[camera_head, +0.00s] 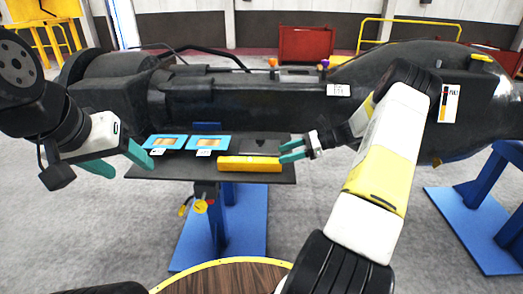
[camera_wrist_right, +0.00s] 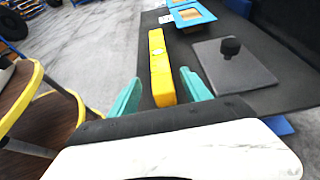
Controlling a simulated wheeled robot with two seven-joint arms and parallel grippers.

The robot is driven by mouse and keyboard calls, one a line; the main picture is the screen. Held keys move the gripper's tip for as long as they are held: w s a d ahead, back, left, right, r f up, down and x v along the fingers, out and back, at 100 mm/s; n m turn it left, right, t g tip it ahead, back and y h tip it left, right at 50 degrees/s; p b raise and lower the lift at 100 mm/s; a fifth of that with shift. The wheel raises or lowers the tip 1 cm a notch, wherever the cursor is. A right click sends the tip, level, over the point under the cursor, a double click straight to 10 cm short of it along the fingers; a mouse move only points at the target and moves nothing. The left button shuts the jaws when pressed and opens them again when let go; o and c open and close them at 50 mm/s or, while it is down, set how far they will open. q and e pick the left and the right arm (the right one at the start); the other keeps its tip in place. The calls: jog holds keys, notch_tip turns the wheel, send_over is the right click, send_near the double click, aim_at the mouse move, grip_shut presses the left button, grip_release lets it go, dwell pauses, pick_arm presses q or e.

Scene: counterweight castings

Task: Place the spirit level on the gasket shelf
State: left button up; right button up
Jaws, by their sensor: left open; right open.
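The yellow spirit level (camera_head: 249,163) lies flat near the front edge of the dark gasket shelf (camera_head: 170,170). In the right wrist view the yellow spirit level (camera_wrist_right: 161,68) runs lengthwise away from me, its near end between the fingertips. My right gripper (camera_head: 291,150) is open at the level's right end; its teal fingers also show in the right wrist view (camera_wrist_right: 162,92), one on each side of the level. I cannot tell whether they touch it. My left gripper (camera_head: 120,162) is open and empty at the shelf's left end, apart from the level.
Two blue-framed gaskets (camera_head: 207,142) (camera_head: 165,142) lie on the shelf left of the level. A dark plate with a black knob (camera_wrist_right: 231,47) lies beside the level. A large black casting (camera_head: 240,95) stands behind. A round wooden table (camera_head: 225,278) is in front.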

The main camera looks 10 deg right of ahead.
jog(key=shift+v, duration=0.85)
jog(key=s+a+r+n+g+h, duration=0.1)
jog(key=s+a+r+n+h, duration=0.2)
jog(key=s+a+r+n, duration=0.4)
jog(key=s+a+r+n+g+h, duration=0.1)
jog(key=s+a+r+n+h, duration=0.35)
jog(key=r, duration=0.45)
jog(key=s+a+r+n+t+h, duration=0.1)
jog(key=s+r+n+t, duration=0.1)
jog(key=s+n, duration=0.3)
jog(key=s+a+r+n+t+h, duration=0.2)
jog(key=s+r+n, duration=0.2)
jog(key=s, duration=0.9)
jog(key=shift+a+r+n+t, duration=0.15)
jog(key=shift+r+n+t, duration=0.2)
jog(key=shift+n, duration=0.3)
